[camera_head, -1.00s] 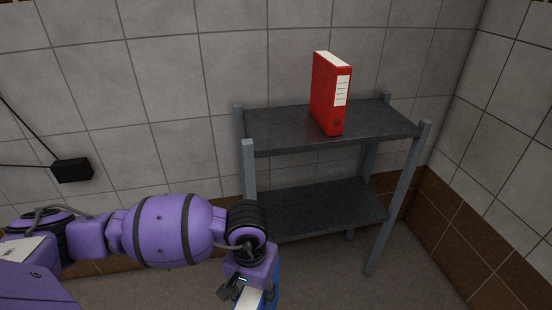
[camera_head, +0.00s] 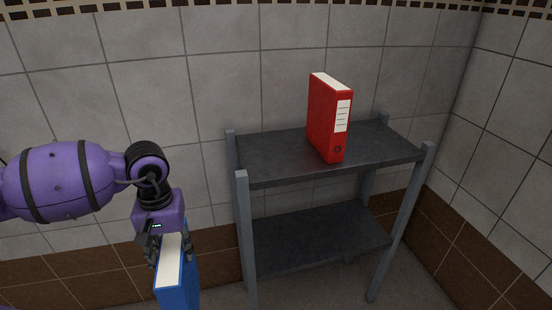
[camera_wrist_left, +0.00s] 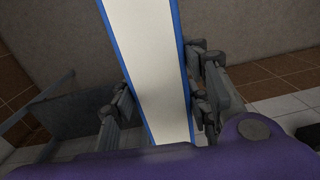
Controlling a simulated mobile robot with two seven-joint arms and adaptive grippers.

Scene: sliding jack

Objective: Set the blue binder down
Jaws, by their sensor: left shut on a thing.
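The blue binder (camera_head: 180,287) hangs upright below my left gripper (camera_head: 171,250) at the lower left of the head view. Its lower part is cut off by the frame edge. My left gripper is shut on it, with fingers on both sides. In the left wrist view the binder (camera_wrist_left: 150,70), white pages between blue covers, runs between the fingers of my left gripper (camera_wrist_left: 162,105). The binder is to the left of the grey shelf unit (camera_head: 270,172) and apart from it in the head view. My right gripper is not in view.
A red binder (camera_head: 322,120) stands upright on the upper shelf, near its middle. The upper shelf has free room on both sides of it. The lower shelf (camera_head: 315,240) looks empty. Grey posts stand at the unit's corners, and tiled walls are behind.

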